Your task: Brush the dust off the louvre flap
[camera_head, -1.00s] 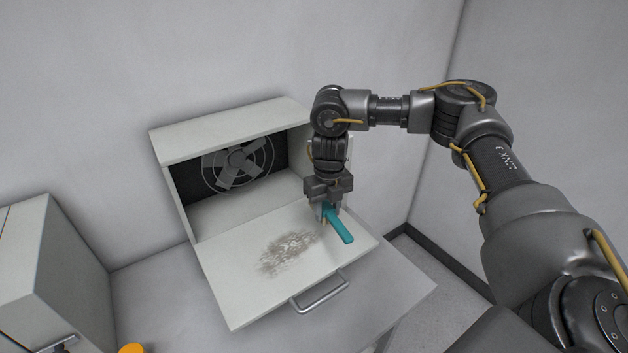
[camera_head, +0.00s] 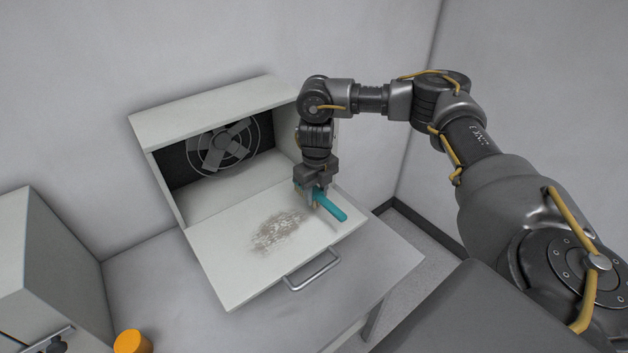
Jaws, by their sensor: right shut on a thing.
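The louvre flap (camera_head: 220,258) is a pale panel folded down in front of a white box, with a metal handle on its front edge. A grey-brown dust patch (camera_head: 277,233) lies on the middle of the flap. My right gripper (camera_head: 315,197) is shut on a teal-handled brush (camera_head: 330,207) above the flap's right part, right of the dust. The brush's bristles are mostly hidden by the gripper, and I cannot tell if they touch the flap. My left gripper is not in view.
The white box (camera_head: 200,112) holds a fan (camera_head: 224,148) behind the flap. A grey cabinet (camera_head: 50,265) stands at the left, with an orange cylinder (camera_head: 132,342) beside it. The table top (camera_head: 160,290) is clear around the flap.

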